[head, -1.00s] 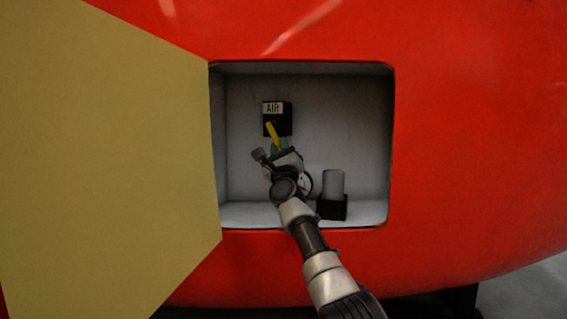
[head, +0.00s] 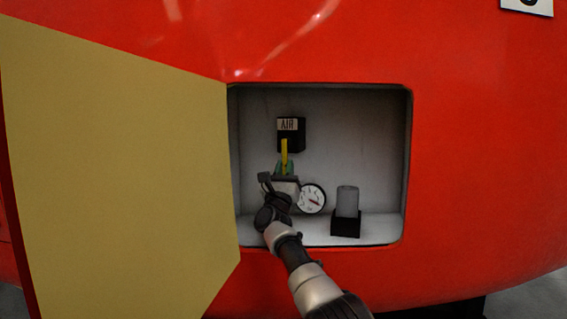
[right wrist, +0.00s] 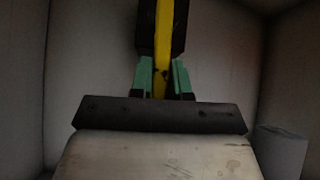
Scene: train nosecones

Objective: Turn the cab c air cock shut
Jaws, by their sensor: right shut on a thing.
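The air cock is a black block (head: 291,134) labelled AIR on the back wall of the recess, with a yellow lever (head: 284,154) hanging from it. In the head view the lever points almost straight down. My right gripper (head: 284,167) has green fingertips, one on each side of the lever's lower part, and is shut on it. The right wrist view shows the yellow lever (right wrist: 164,45) running up from between the green fingers to the black block (right wrist: 147,28). The lever's lower tip is partly hidden by the fingers. My left gripper is not in view.
A white dial gauge (head: 312,198) is just right of my right wrist. A grey cylinder on a black base (head: 346,222) stands on the recess floor to the right. The open beige door (head: 120,170) is at the left of the recess in the red nosecone (head: 480,170).

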